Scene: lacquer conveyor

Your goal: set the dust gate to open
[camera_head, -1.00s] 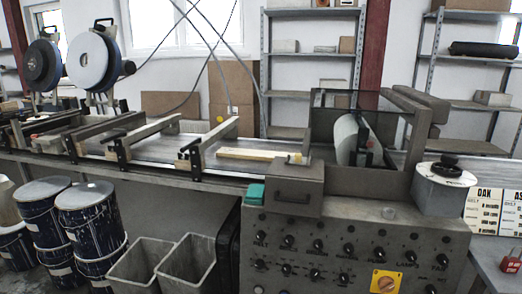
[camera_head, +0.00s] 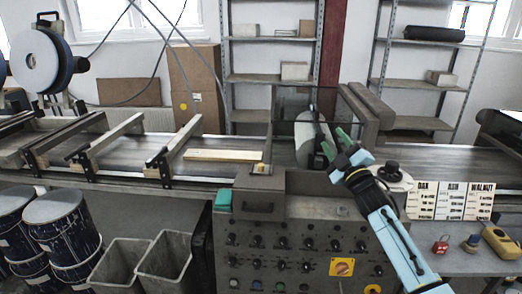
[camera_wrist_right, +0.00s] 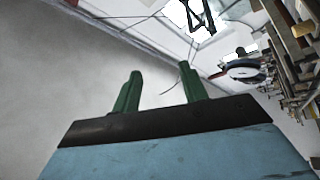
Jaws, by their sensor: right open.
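No part in view is clearly readable as the dust gate. The grey control panel (camera_head: 280,235) carries rows of black knobs whose labels are too small to read, and an orange-yellow rotary switch (camera_head: 342,267). A white-topped housing with a black hand knob (camera_head: 388,170) stands at the panel's upper right, partly behind my right arm. My right gripper (camera_head: 333,141), with green fingers, is open and empty above the panel, in front of the roller. In the right wrist view its fingers (camera_wrist_right: 158,80) are apart with nothing between them. My left gripper is not in view.
A conveyor (camera_head: 130,150) with a pale wooden strip (camera_head: 222,155) runs left of the panel. Sample cards (camera_head: 450,200), a red object (camera_head: 440,246) and a yellow device (camera_head: 500,242) are at the right. Grey bins (camera_head: 165,265) and paint drums (camera_head: 60,230) stand below left.

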